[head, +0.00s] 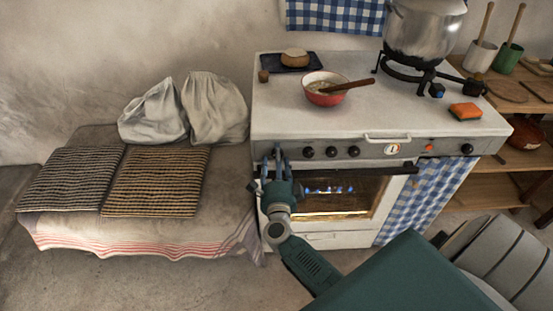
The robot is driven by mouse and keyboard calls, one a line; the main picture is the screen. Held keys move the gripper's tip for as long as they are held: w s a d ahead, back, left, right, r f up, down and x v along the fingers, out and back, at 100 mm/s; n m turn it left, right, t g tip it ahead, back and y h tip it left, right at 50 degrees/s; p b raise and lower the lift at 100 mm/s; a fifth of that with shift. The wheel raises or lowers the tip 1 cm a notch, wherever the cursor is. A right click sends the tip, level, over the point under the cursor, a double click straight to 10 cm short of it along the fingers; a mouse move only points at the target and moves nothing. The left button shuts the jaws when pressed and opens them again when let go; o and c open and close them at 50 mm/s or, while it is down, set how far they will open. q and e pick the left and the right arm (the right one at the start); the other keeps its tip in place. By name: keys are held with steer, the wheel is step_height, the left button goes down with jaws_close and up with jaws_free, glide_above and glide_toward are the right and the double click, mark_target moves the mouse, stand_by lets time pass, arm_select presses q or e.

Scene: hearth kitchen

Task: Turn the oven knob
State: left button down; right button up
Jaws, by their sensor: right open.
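The white oven (330,240) stands at the centre with a grey control panel (372,151) along its front top edge. Several black knobs sit on the panel. Three are grouped on the left: one knob (308,152), a second (331,152) and a third (353,151). Two more are on the right, one (437,150) and another (466,148). My right gripper (277,153) is open, its fingers pointing up at the panel's left end, left of the three grouped knobs. Whether it touches anything there, or hides another knob, I cannot tell. My left gripper is not in view.
A red bowl with a wooden spoon (325,88), a metal pot (424,28) and an orange sponge (465,111) are on the white top. A glowing oven window (335,197) is below the panel. A cloth-covered bench (150,236) with cushions stands left.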

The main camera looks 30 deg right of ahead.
steer(key=shift+w, duration=0.15)
steer(key=c, duration=1.1)
steer(key=shift+c, duration=0.2)
